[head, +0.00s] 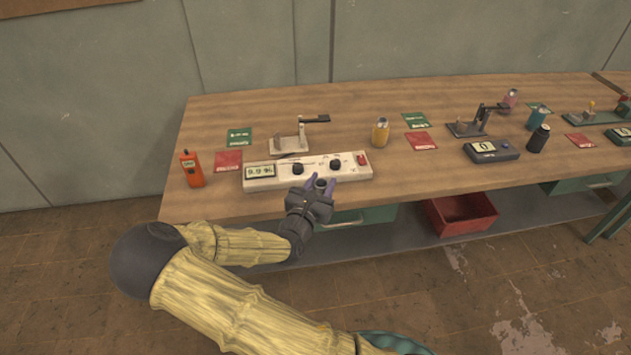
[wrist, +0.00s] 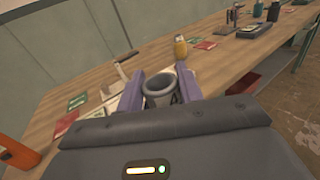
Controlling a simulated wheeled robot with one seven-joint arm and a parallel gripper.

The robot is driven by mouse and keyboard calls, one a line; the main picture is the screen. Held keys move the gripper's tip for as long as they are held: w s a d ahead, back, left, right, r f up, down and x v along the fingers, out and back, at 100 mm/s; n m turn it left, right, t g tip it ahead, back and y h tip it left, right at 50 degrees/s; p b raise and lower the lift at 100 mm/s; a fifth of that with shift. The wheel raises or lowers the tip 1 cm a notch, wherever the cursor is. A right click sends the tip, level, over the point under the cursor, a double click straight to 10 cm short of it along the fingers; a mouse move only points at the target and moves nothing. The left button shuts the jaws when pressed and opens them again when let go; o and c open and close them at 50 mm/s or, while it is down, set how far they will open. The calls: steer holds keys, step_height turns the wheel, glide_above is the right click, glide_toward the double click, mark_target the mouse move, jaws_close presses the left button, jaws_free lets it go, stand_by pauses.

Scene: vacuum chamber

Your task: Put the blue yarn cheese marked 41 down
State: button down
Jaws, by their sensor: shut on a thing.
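My gripper (head: 320,186) is shut on a dark grey-blue, hollow-topped cylinder (wrist: 160,88), apparently the yarn cheese. In the wrist view its open round top shows between the two purple fingers. In the head view it is a small dark shape at the fingertips. No 41 is readable, and its lower part is hidden by my gripper. My gripper is at the front edge of the wooden bench (head: 225,200), just in front of the white tester box (head: 262,180). I cannot tell whether the cylinder touches anything below.
An orange handheld device (head: 193,170) stands at the left bench end. A yellow cylinder (head: 380,132) stands behind the tester's right end. Red (head: 228,161) and green (head: 239,137) cards lie near a metal stand (head: 290,144). A red bin (head: 460,214) sits below the bench.

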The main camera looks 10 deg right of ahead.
steer(key=f+n+y, duration=0.1)
steer(key=f, duration=0.1)
steer(key=d+f+n+t+y, duration=0.1)
steer(key=f+y, duration=0.1)
steer(key=f, duration=0.1)
steer(key=d+f+n+t+y, duration=0.1)
steer(key=f, duration=0.2)
steer(key=shift+n+y, duration=0.3)
steer(key=shift+y, duration=0.1)
step_height(320, 180, down, 8)
steer(key=s+d+n+y, duration=0.1)
steer(key=s+n+y, duration=0.1)
steer(key=y, duration=0.2)
steer(key=shift+s+d+f+n+t, duration=0.15)
steer(key=shift+s+d+n+t, duration=0.15)
steer(key=shift+s, duration=0.1)
steer(key=shift+d, duration=0.35)
